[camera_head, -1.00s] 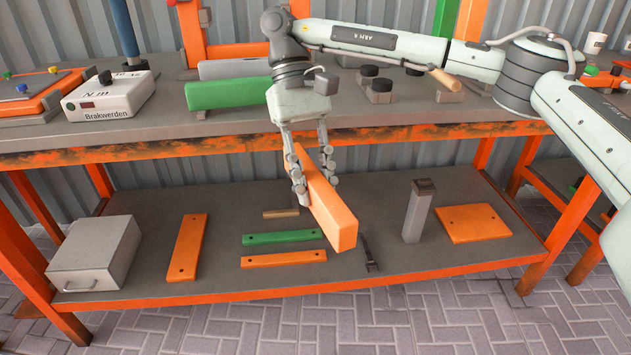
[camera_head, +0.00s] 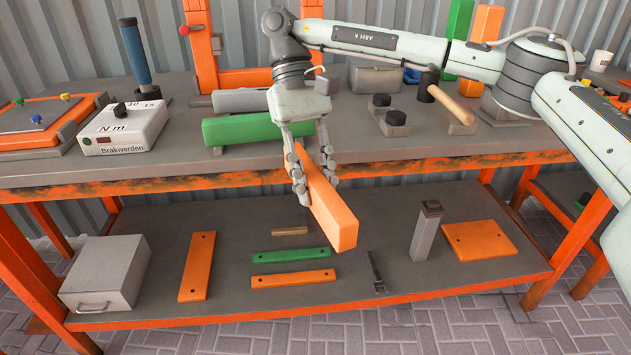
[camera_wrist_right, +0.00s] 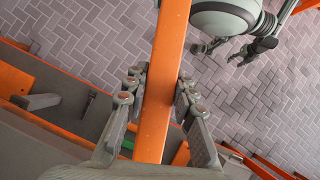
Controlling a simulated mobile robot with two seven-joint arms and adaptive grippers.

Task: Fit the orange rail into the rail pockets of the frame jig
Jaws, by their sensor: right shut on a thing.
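The orange rail (camera_head: 329,207) is a long square bar. My right gripper (camera_head: 302,180) is shut on it and holds it aslant in front of the bench's front edge, above the lower shelf. In the right wrist view the rail (camera_wrist_right: 161,85) runs between the fingers of the right gripper (camera_wrist_right: 158,95). A green rail (camera_head: 240,129) lies on the bench beside grey blocks; I cannot tell whether these belong to the frame jig, and I make out no rail pockets. Dark fingers, apparently my left gripper (camera_wrist_right: 262,46), show small in the right wrist view; their opening is unclear.
The bench top (camera_head: 190,155) bears a torque tester (camera_head: 124,129), an orange-framed fixture (camera_head: 45,125) and a mallet (camera_head: 450,102). The lower shelf (camera_head: 230,235) holds a grey box (camera_head: 106,272), orange and green flat bars and a grey post (camera_head: 425,231). The bench's front edge is close behind the rail.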

